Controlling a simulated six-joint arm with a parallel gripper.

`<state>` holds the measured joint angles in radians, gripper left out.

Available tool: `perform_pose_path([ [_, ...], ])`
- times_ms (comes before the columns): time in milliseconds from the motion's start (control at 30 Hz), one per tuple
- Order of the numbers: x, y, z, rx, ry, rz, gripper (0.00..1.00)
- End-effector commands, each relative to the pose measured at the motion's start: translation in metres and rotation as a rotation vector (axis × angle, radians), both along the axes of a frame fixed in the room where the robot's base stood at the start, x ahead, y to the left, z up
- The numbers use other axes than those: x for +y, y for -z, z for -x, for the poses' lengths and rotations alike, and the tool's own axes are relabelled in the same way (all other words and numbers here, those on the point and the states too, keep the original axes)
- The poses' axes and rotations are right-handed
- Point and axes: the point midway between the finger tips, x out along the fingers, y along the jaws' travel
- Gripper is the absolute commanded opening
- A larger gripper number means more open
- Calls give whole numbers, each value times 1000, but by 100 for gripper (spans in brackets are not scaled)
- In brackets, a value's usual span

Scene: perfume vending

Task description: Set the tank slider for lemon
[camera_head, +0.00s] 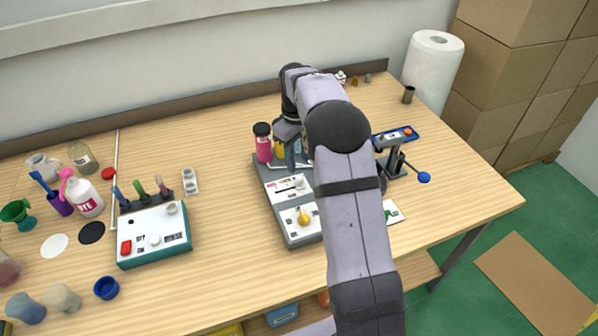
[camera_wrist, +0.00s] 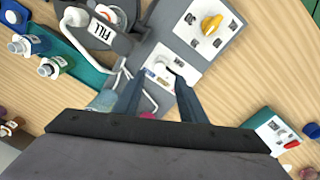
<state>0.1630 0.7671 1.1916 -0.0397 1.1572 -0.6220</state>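The grey perfume machine (camera_head: 275,213) stands mid-table, partly hidden by my arm. Its upper white panel (camera_head: 290,187) carries a small pale control, apparently the tank slider. In the wrist view the panel (camera_wrist: 185,75) has small coloured labels and a dark slot. I cannot read which label is lemon or tell the slider's setting. A pink tank (camera_head: 263,142) and a yellow tank (camera_head: 279,148) stand at the machine's back. My gripper (camera_wrist: 159,85) is open, its two dark fingers apart over the panel area. No object is clearly held; contact with the slider cannot be told.
A yellow knob (camera_head: 304,217) sits on the machine's lower panel. A lever with a blue ball (camera_head: 424,177) stands to the right. A teal-based box (camera_head: 154,236) with buttons, bottles and cups fill the left. A paper roll (camera_head: 433,68) stands back right. The right front table is clear.

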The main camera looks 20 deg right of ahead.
Motion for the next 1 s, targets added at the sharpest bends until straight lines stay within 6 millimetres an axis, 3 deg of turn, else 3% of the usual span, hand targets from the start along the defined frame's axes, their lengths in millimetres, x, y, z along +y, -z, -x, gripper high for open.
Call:
perform_pose_path([
  [533, -2, 60, 0, 3, 3, -2, 38],
  [933, -3, 69, 0, 0, 4, -1, 38],
  [967, -3, 69, 0, 0, 4, -1, 35],
  [1000, -3, 69, -1, 0, 4, -1, 26],
])
